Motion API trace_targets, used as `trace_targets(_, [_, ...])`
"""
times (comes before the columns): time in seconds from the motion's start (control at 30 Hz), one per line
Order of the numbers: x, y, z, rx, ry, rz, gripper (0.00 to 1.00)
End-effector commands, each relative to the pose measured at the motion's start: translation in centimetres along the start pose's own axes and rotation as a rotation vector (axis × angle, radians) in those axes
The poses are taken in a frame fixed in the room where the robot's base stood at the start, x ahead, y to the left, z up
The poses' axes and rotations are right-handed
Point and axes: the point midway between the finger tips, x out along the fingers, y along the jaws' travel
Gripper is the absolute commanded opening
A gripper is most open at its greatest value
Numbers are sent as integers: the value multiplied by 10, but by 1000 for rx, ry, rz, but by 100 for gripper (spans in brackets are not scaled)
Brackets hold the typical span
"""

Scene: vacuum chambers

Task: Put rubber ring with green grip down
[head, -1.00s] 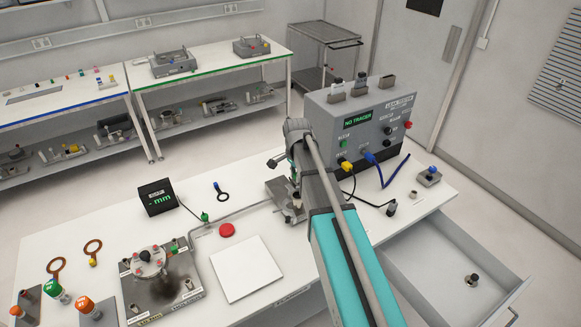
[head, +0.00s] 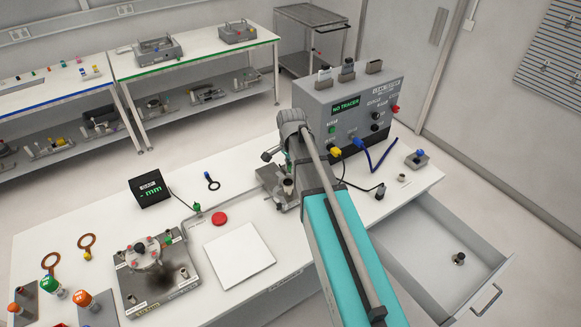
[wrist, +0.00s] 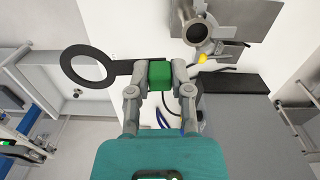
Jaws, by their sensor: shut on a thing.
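The rubber ring (wrist: 70,66) shows in the wrist view as a flat black ring with a black strap. Its green grip (wrist: 159,74) is a block between the two fingers of my gripper (wrist: 160,72). My gripper is shut on the green grip, and the ring sticks out to the left. In the head view my arm hides the ring and the fingers. The white table (head: 330,232) lies below; I cannot tell the height above it.
A white square pad (head: 240,256), a red disc (head: 219,218) and a black ring with a blue grip (head: 211,182) lie on the table. The grey leak tester (head: 345,105) stands behind my arm. An open drawer (head: 440,255) juts out at the right.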

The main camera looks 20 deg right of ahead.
Motion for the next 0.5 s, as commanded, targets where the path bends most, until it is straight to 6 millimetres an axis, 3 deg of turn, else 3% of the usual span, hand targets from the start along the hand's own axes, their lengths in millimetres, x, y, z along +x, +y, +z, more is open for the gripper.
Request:
trace_targets(0.27, [5,0,0,0,0,0,0])
trace_targets(0.5, [28,0,0,0,0,0,0])
